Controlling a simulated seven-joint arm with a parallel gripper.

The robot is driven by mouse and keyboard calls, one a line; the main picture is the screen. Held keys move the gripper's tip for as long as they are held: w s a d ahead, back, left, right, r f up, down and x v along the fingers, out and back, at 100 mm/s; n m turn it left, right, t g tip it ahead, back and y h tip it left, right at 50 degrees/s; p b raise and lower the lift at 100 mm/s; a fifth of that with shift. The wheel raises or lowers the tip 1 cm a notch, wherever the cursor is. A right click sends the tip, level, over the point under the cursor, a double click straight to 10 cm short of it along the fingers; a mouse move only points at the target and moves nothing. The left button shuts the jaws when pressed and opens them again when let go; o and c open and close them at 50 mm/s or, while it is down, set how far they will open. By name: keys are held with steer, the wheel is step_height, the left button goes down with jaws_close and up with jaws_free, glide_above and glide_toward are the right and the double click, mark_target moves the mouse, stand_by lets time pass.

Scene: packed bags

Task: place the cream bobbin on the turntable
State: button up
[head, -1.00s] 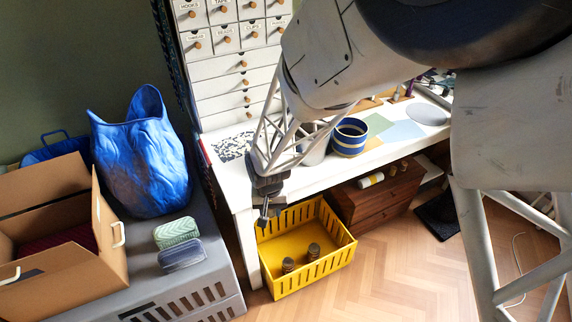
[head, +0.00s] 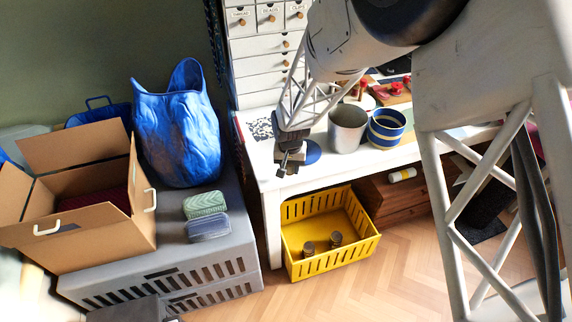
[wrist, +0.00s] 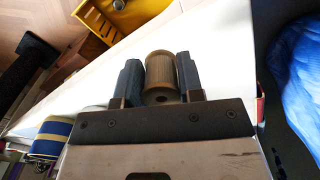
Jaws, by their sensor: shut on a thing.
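In the wrist view my gripper (wrist: 160,80) is shut on a ribbed, tan-looking bobbin (wrist: 161,70), taken as the cream bobbin. It stands out between the two dark fingers. In the head view my gripper (head: 283,170) hangs above the left front part of the white table (head: 268,181); the bobbin is too small and dark to make out there. A flat blue disc (head: 311,153) shows on the table beside the gripper, partly behind it. I cannot tell whether this disc is the turntable.
A grey cup (head: 347,128) and a striped blue pot (head: 387,128) stand right of the gripper. A drawer cabinet (head: 265,68) stands behind. A yellow crate (head: 327,265) is below the table. A blue bag (head: 178,130) and cardboard box (head: 90,243) are left.

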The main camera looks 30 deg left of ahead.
steer(key=shift+w+a+f, duration=0.2)
steer(key=shift+w+a, duration=1.45)
steer(key=shift+w, duration=0.25)
steer(key=shift+f, duration=1.75)
steer(key=shift+f, duration=0.1)
steer(key=o, duration=0.9)
step_height(320, 180, up, 12)
steer(key=shift+r, duration=0.1)
